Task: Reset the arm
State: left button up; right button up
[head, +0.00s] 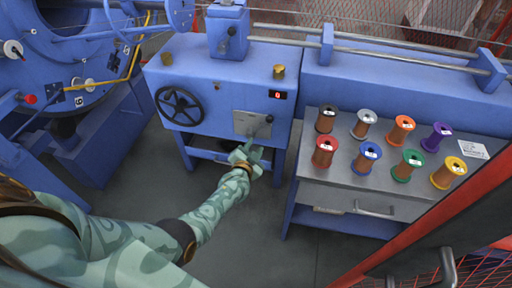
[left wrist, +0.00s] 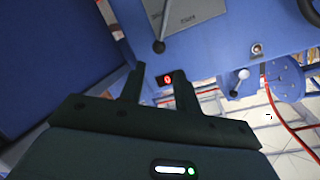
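My left arm reaches in from the left in the head view, and its gripper (head: 250,148) is in front of the blue machine cabinet (head: 210,75), just below the grey lever plate (head: 252,124). The lever knob (head: 269,118) is just above the gripper. In the left wrist view the two dark fingers stand apart with nothing between them, so the gripper (left wrist: 160,72) is open and empty. My right gripper is not in view.
A black handwheel (head: 180,105) is on the cabinet's left. A grey-topped bench (head: 330,178) with several coloured wire spools stands at right. Red mesh fencing (head: 450,215) borders the lower right. The large blue strander (head: 60,60) is at left. Floor (head: 250,235) below the arm is clear.

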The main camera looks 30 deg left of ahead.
pick_arm(q)
jog(key=s+d+f+n+g+h, duration=0.15)
jog(key=s+f+g, duration=0.25)
jog(key=s+f, duration=0.55)
jog(key=s+d+f+n+g+h, duration=0.1)
jog(key=s+d+f+g+h, duration=0.2)
jog(key=s+f, duration=0.6)
jog(key=s+f+g, duration=0.2)
jog(key=s, duration=1.2)
jog(key=s+f+m+g+y+p, duration=0.1)
jog(key=s+f+g, duration=0.1)
jog(key=s, duration=1.2)
jog(key=s+f+g+p, duration=0.1)
jog(key=s+g, duration=0.3)
jog(key=s, duration=1)
jog(key=shift+s+a+f, duration=0.25)
jog(key=shift+a+f, duration=0.1)
jog(key=shift+f, duration=0.1)
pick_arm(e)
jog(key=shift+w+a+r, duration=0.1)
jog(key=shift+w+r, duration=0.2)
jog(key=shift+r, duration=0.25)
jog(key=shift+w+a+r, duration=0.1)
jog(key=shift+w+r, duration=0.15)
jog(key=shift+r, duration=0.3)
pick_arm(q)
jog(key=shift+y, duration=0.25)
